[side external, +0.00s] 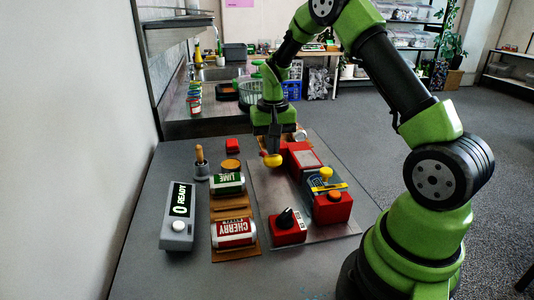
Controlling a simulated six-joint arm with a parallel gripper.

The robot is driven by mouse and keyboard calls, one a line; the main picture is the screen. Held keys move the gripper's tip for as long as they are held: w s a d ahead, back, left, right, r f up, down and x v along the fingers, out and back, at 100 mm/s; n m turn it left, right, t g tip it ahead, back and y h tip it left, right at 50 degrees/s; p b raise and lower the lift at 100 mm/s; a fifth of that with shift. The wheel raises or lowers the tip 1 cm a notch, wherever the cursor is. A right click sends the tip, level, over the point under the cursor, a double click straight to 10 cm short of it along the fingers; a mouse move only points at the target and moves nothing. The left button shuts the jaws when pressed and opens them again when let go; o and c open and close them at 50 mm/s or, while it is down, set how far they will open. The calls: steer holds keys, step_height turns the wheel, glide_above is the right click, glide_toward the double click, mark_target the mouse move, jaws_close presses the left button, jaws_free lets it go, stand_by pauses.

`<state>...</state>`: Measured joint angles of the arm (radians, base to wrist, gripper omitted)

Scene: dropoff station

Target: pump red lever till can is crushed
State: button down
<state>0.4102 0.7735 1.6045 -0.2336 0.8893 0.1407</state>
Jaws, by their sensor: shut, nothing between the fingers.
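My gripper (273,148) points straight down over the metal plate (262,192), its fingers shut and empty. Its tips are right at a yellow knob (272,160) with a bit of red beside it, which looks like the end of the red lever; I cannot tell whether they touch. The red machine body (304,158) stands just right of the knob. A small pale, round-ended object (300,135), perhaps a can, lies behind it, partly hidden. A green LIME can (228,183) and a red CHERRY can (233,233) lie on brown holders at the left.
A grey box (179,218) reads "0 READY". A red box with a black knob (288,226), a red box with an orange button (333,206) and a yellow-handled part (326,178) stand toward the front. A wooden-handled tool (200,160) stands at left. A sink counter is behind.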

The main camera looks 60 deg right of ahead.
mark_target(273, 167)
stand_by(0.3)
steer(key=shift+s+a+f, duration=0.15)
steer(key=shift+f, duration=0.6)
steer(key=shift+s+a+f, duration=0.15)
steer(key=shift+f, duration=0.55)
steer(key=shift+s+a+f, duration=0.1)
steer(key=shift+f, duration=1.25)
